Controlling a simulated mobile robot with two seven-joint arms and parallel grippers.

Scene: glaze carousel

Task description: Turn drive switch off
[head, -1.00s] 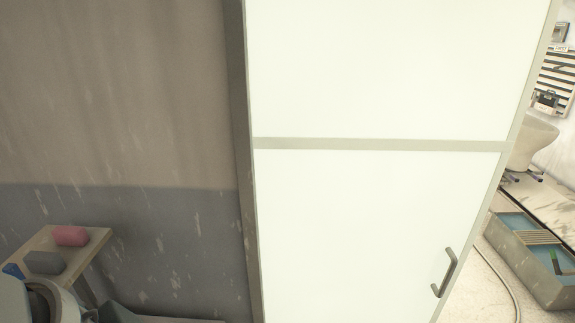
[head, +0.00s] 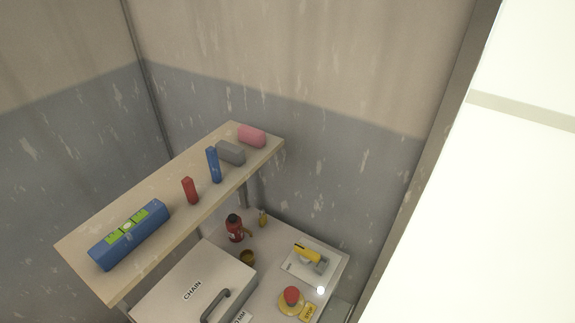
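A switch with a yellow handle (head: 307,253) sits on a pale plate (head: 328,262) on the low surface at the lower middle of the head view. It may be the drive switch, but its label is too small to read. I cannot tell whether it is on or off. A red mushroom button (head: 291,295) on a yellow base is just below it, with a small yellow tag (head: 308,313) beside it. A small white lit spot (head: 320,290) shows near the plate's lower edge. Neither of my grippers is in view.
A white panel (head: 500,220) stands right.

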